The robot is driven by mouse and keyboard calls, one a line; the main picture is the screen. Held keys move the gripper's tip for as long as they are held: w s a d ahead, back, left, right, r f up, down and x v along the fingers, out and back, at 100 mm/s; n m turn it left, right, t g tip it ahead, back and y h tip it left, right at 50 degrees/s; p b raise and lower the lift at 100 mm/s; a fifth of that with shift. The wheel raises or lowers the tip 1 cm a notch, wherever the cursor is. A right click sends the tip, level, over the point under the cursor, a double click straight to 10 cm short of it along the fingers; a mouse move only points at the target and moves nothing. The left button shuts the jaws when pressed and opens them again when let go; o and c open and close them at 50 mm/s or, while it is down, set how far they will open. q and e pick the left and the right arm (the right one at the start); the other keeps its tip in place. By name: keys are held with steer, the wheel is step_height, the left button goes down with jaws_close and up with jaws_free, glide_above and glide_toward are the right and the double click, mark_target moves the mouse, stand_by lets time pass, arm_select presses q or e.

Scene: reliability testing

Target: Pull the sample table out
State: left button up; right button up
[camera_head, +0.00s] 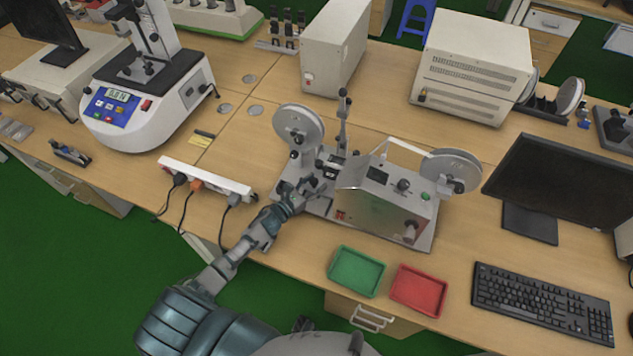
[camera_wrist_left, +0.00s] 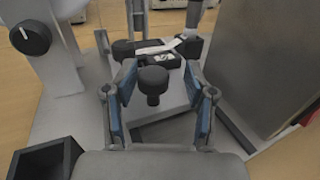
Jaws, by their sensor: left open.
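The test machine (camera_head: 385,210) stands on the wooden bench with a reel on each side. In the left wrist view, a grey sliding block, which appears to be the sample table (camera_wrist_left: 165,128), carries a black knob (camera_wrist_left: 153,82) on a short stem. My left gripper (camera_head: 303,193) reaches in at the machine's left front. In the left wrist view, its open fingers (camera_wrist_left: 159,100) stand on both sides of the knob, with a gap on each side. A white strip (camera_wrist_left: 158,48) lies on the black fixture behind the knob. In the head view my gripper hides most of this block. My right gripper is out of view.
A white power strip (camera_head: 207,179) with cables lies left of my forearm. A green tray (camera_head: 356,271) and a red tray (camera_head: 418,290) sit in front of the machine. The machine's grey housing (camera_wrist_left: 262,60) rises close on the right. A keyboard (camera_head: 542,303) is at right.

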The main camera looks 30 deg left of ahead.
arm_select(q)
steer(key=shift+w, duration=0.2)
steer(key=shift+w+a+f, duration=0.1)
steer(key=shift+a, duration=0.5)
steer(key=shift+c, duration=0.7)
steer(key=shift+d, duration=0.25)
steer(key=c, duration=0.8)
steer(key=shift+d, duration=0.15)
jaws_close()
steer(key=shift+d, duration=0.1)
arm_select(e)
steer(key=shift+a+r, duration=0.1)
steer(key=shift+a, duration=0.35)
arm_select(q)
steer(key=s+p, duration=0.1)
steer(key=s, duration=0.9)
steer(key=shift+s+d, duration=0.15)
steer(key=shift+s, duration=0.15)
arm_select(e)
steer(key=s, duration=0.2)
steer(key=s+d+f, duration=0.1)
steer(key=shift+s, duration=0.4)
